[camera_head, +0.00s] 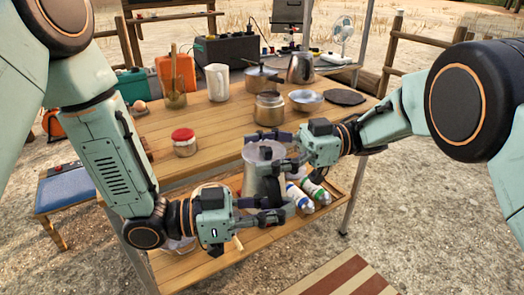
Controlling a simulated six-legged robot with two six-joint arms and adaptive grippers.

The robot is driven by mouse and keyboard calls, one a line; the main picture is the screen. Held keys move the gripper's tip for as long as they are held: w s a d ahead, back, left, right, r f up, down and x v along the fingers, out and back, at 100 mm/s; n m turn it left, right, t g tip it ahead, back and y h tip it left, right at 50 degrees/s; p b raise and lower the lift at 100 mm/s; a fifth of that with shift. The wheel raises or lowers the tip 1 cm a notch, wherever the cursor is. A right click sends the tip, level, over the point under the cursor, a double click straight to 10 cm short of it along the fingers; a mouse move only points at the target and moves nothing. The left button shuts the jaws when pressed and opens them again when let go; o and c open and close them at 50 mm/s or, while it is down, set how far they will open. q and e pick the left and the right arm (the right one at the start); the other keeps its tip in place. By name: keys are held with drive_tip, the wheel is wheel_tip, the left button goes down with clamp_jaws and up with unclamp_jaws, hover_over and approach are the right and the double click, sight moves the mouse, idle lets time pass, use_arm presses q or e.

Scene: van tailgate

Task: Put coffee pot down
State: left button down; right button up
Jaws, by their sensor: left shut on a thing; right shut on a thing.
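A silver coffee pot (256,183) with a pale round top stands upright between my two grippers, in front of the table's near edge and above the lower shelf. My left gripper (281,210) reaches in from the left and is shut on the pot low down, near its dark handle. My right gripper (268,150) reaches in from the right and is shut at the pot's upper part, by the rim. The fingers hide parts of the pot, and I cannot tell whether its base touches the shelf.
The wooden table (222,130) has free room right of the red-lidded jar (184,145). A metal canister (268,110), bowl (306,100), saucepan (262,80) and kettle (301,68) stand farther back. White bottles (299,196) lie on the lower shelf (205,262), right of the pot.

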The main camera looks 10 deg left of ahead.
drive_tip(key=c, duration=0.7)
use_arm(q)
drive_tip(key=c, duration=1.2)
unclamp_jaws()
use_arm(e)
drive_tip(key=shift+c, duration=0.7)
use_arm(q)
drive_tip(key=shift+o, duration=0.2)
drive_tip(key=shift+a, duration=0.1)
drive_tip(key=shift+v, duration=3.65)
